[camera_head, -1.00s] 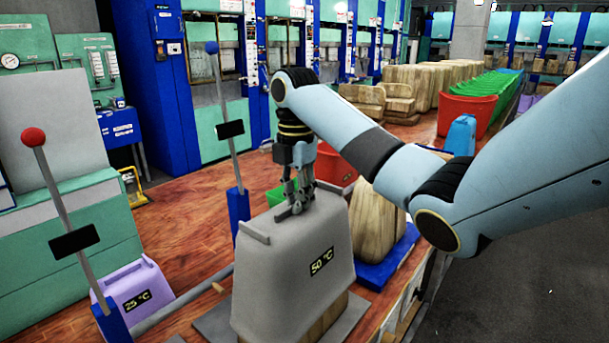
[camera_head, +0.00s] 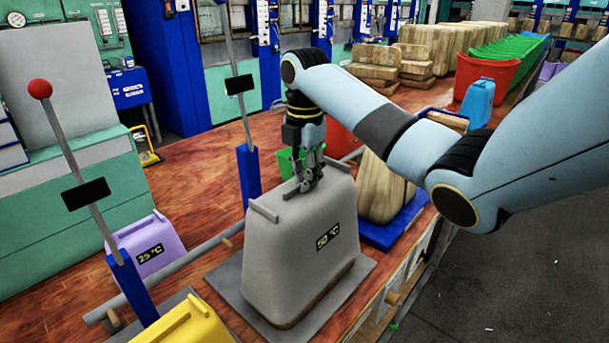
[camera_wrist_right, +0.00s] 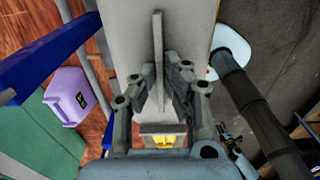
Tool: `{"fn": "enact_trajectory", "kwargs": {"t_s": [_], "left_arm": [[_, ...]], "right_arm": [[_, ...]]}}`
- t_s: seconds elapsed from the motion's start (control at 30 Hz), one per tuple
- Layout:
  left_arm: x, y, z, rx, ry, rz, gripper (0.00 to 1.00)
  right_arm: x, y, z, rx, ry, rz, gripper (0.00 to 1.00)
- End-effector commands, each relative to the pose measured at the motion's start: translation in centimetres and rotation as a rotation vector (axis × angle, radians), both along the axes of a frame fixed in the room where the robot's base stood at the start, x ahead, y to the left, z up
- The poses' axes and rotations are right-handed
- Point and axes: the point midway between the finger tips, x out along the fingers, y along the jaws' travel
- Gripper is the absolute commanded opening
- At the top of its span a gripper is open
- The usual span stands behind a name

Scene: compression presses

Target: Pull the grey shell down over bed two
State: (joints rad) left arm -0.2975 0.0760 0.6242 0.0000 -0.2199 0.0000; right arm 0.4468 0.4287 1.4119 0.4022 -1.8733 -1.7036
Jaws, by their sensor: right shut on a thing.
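The grey shell (camera_head: 290,240), marked 50 °C, stands upright over a wooden block, of which only a thin edge (camera_head: 318,296) shows under its lower rim. Below is a flat grey plate (camera_head: 362,268); whether this is bed two I cannot tell. My right gripper (camera_head: 304,186) is at the top of the shell, shut on its raised ridge. In the right wrist view, the fingers of my gripper (camera_wrist_right: 160,88) lie either side of the ridge (camera_wrist_right: 157,40) on the shell top (camera_wrist_right: 190,25). My left gripper is not in view.
A lever with a red knob (camera_head: 40,89) and a blue-based lever (camera_head: 249,175) stand left of the shell. A lilac shell (camera_head: 148,243), marked 25 °C, and a yellow one (camera_head: 185,325) are nearby. A bare wooden block (camera_head: 385,190) stands on a blue plate (camera_head: 395,232) behind.

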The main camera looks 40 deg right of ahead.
Motion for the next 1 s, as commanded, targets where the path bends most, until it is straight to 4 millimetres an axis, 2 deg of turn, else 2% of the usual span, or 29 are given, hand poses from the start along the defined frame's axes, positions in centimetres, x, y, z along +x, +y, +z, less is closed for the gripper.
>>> {"fn": "enact_trajectory", "kwargs": {"t_s": [0.7, 0.73, 0.9, 1.0], "left_arm": [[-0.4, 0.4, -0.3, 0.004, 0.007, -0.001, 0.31], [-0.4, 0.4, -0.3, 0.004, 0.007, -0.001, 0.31], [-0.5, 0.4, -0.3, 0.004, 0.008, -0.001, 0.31], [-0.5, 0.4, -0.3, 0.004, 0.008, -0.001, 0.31]], "right_arm": [[0.0, 0.0, -1.1, 0.000, 0.000, 0.000, 0.00], [0.0, 0.0, -1.0, 0.000, -0.001, 0.000, 0.12], [0.0, 0.0, -1.0, 0.000, 0.000, 0.000, 0.34], [0.0, 0.0, -1.0, 0.000, 0.000, 0.000, 0.35]]}}
